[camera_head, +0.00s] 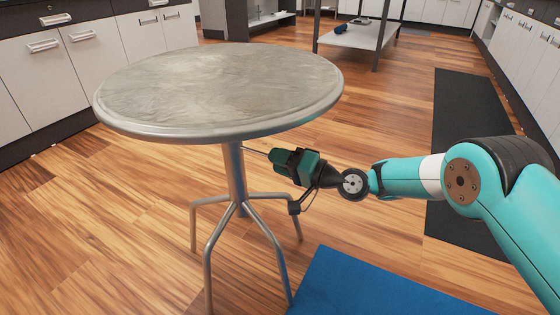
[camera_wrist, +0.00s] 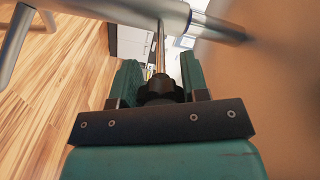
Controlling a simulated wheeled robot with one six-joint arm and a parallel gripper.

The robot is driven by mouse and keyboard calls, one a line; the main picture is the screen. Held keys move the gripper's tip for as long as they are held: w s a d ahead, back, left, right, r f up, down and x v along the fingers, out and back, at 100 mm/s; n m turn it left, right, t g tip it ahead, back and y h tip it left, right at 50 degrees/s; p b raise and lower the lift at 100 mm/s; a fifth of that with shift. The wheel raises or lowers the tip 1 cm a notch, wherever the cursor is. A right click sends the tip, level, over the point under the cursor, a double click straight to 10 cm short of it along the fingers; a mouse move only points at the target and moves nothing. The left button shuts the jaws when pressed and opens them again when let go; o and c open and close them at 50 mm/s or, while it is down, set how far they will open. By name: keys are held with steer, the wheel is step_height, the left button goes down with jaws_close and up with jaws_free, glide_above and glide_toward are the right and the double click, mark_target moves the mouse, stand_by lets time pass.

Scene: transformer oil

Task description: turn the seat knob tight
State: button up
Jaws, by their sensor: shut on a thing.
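A black lobed knob (camera_wrist: 160,88) sits between the two green fingers of my gripper (camera_wrist: 161,82) in the wrist view, and the jaws are shut on it. A thin metal rod (camera_wrist: 160,45) runs from the knob to the metal column (camera_wrist: 130,8). In the head view my gripper (camera_head: 278,160) is below the table top, to the right of the column (camera_head: 235,175), and the rod shows between them. The knob is hidden by the fingers there. I cannot tell how tight the knob is.
The round grey table top (camera_head: 220,85) is just above and left of my gripper. Splayed metal legs (camera_head: 208,260) stand below. A blue mat (camera_head: 370,285) and a dark mat (camera_head: 465,150) lie on the wood floor. White cabinets (camera_head: 60,80) line the left back.

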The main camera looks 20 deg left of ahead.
steer(key=o, duration=0.9)
steer(key=shift+d, duration=0.1)
steer(key=d+b, duration=0.2)
steer(key=d, duration=0.3)
steer(key=s+d+b, duration=0.1)
steer(key=d+b, duration=0.2)
steer(key=d, duration=0.3)
steer(key=d+b, duration=0.2)
steer(key=d, duration=0.4)
steer(key=shift+s+d+f, duration=0.1)
steer(key=shift+s+d, duration=0.05)
